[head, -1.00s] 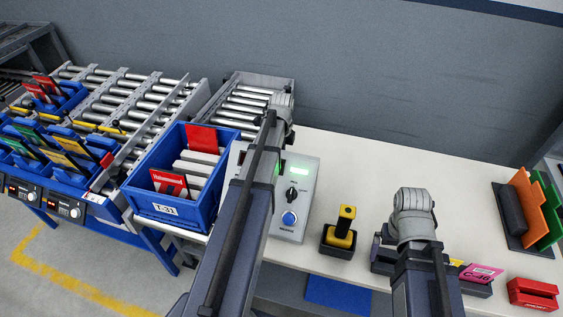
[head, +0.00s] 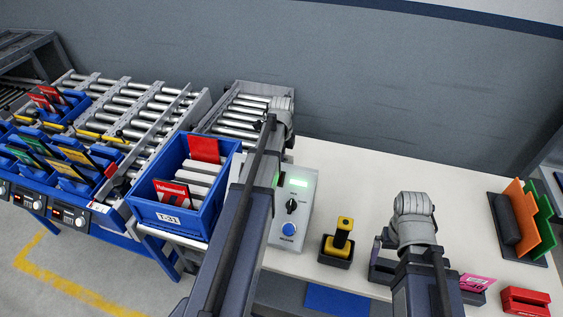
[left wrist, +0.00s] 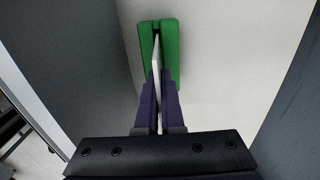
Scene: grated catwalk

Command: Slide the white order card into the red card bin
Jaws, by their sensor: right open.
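The red card bin (head: 525,301) is a low slotted block at the table's front right. In the left wrist view, my left gripper (left wrist: 158,88) has its dark purple fingers closed on a thin white card (left wrist: 156,58), seen edge-on. The card's far end lines up with the slot of a green bin (left wrist: 172,45); I cannot tell whether it is inside. In the head view my left arm hides its gripper and the card. My right gripper (head: 381,258) is open, partly hidden by its wrist, beside a dark holder with a pink card (head: 476,282), left of the red bin.
A blue tote (head: 172,217) with red cards stands left of my left arm. A rack with orange and green panels (head: 524,215) is at the right. The table's back middle is clear.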

